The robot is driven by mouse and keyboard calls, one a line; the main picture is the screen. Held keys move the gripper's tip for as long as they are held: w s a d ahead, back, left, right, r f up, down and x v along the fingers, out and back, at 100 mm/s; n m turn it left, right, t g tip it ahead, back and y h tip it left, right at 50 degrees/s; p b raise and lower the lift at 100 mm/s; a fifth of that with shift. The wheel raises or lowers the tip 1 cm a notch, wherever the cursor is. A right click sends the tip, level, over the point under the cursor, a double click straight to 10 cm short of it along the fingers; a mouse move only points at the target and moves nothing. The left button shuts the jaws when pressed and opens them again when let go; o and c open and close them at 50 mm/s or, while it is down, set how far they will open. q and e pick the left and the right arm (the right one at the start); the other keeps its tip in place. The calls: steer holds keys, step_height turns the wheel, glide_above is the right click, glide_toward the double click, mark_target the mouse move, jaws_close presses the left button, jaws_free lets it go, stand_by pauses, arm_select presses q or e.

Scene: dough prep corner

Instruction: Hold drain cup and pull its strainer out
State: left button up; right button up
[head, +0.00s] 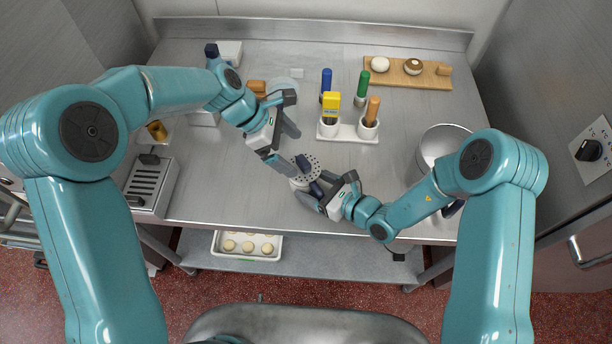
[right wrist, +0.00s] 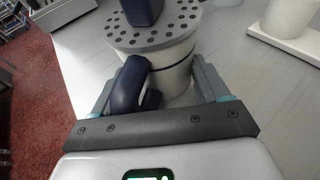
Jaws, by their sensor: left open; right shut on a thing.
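The drain cup (head: 298,184) is a pale, round cup near the table's front edge. In the right wrist view the cup (right wrist: 177,78) stands between my fingers, with its dark blue curved handle (right wrist: 127,84) towards the palm. The strainer (head: 313,166) is a grey perforated disc on the cup's top, with a dark blue knob (head: 303,161); the disc (right wrist: 155,34) also shows in the right wrist view. My right gripper (head: 314,188) is shut on the cup from the front right. My left gripper (head: 294,150) is open and empty, just above and behind the knob.
A white holder (head: 347,134) with blue, yellow, green and orange-handled items stands behind the cup. A wooden board (head: 435,77) is at the back right, a metal bowl (head: 440,131) at the right. A slotted metal unit (head: 150,186) is at the left. A dough tray (head: 247,257) sits below.

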mark_target(302, 161)
arm_select(q)
steer(key=shift+x, duration=2.85)
arm_select(e)
steer(key=shift+f, duration=0.1)
arm_select(q)
steer(key=shift+c, duration=1.2)
steer(key=c, duration=0.3)
steer(key=shift+c, duration=1.1)
steer(key=shift+r, duration=0.7)
steer(key=shift+r, duration=0.3)
steer(key=shift+r, duration=0.1)
